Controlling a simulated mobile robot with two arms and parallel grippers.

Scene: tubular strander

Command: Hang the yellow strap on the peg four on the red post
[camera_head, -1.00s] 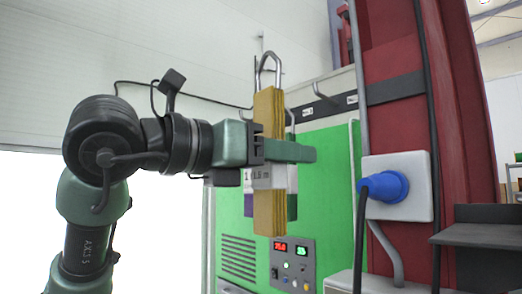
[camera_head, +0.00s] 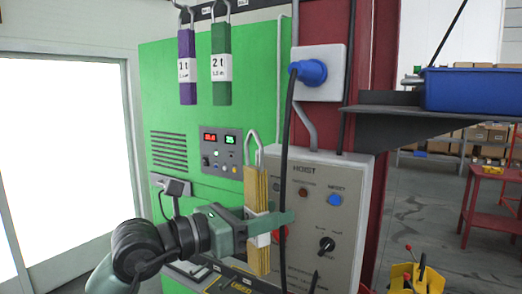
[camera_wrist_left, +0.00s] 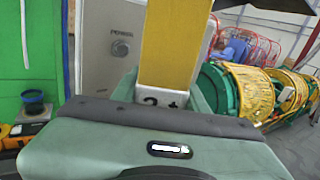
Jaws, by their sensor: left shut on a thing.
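The yellow strap (camera_head: 257,190) is upright, with its metal loop on top and a white label band. My left gripper (camera_head: 268,222) is shut on it at the label, in front of the grey hoist box (camera_head: 325,215). The strap also shows close up in the left wrist view (camera_wrist_left: 170,45), where the jaws (camera_wrist_left: 160,100) close around its label. The red post (camera_head: 385,50) stands right of the green panel. The dark peg rail (camera_head: 262,5) is cut by the top edge, so peg four cannot be made out. My right gripper is not in view.
A purple strap (camera_head: 187,65) and a green strap (camera_head: 221,65) hang from the rail. A blue plug (camera_head: 308,71) with a dark cable sticks out of a white socket box. A dark shelf (camera_head: 400,111) with a blue bin (camera_head: 473,90) juts out at right.

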